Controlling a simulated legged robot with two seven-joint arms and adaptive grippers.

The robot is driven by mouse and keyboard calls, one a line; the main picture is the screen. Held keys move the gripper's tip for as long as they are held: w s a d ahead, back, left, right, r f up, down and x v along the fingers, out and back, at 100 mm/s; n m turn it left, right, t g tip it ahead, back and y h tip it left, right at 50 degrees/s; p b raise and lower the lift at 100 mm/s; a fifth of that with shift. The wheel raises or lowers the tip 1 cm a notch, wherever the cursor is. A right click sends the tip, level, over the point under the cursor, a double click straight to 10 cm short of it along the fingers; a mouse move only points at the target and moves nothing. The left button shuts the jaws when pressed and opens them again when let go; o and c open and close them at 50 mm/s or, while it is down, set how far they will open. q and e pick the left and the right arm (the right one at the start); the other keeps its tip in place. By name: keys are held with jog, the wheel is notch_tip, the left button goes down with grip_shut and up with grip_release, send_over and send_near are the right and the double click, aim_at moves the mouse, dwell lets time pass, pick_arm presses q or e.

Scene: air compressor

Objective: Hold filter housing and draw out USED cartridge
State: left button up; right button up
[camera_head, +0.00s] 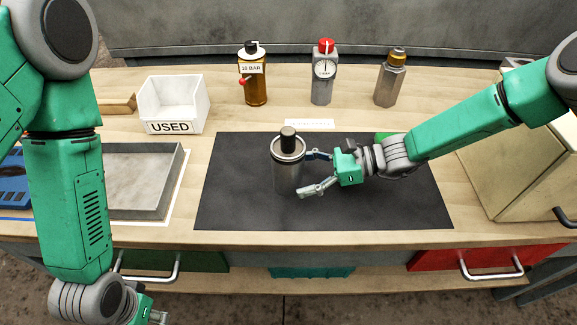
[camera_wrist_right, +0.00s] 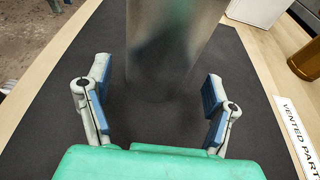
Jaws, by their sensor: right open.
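The filter housing (camera_head: 287,172) is a grey metal cylinder standing upright on the black mat (camera_head: 400,205). A dark cartridge (camera_head: 288,138) sticks up out of its ringed top. In the right wrist view the housing (camera_wrist_right: 170,45) stands ahead of and between the fingers. My right gripper (camera_head: 314,172) is open at the housing's right side, its fingers spread to either side and no grip closed on it. My left gripper (camera_head: 150,317) hangs low at the front left, beyond the bench edge, mostly cut off by the frame. The white USED bin (camera_head: 174,98) stands at the back left.
A 10 BAR amber bottle (camera_head: 254,75), a red-capped gauge unit (camera_head: 323,75) and a brown-capped grey bottle (camera_head: 390,80) stand along the back. A grey tray (camera_head: 135,190) is at left, a cream box (camera_head: 510,150) at right. The mat's left part is clear.

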jog(key=shift+a+f, duration=0.25)
jog(key=shift+a, duration=0.4)
jog(key=shift+a+b, duration=0.3)
jog(key=shift+a, duration=0.5)
jog(key=c, duration=0.7)
jog(key=shift+d, duration=0.2)
jog(key=shift+c, duration=1.1)
jog(key=shift+d, duration=0.2)
jog(key=shift+s+a, duration=0.1)
jog(key=shift+a, duration=0.05)
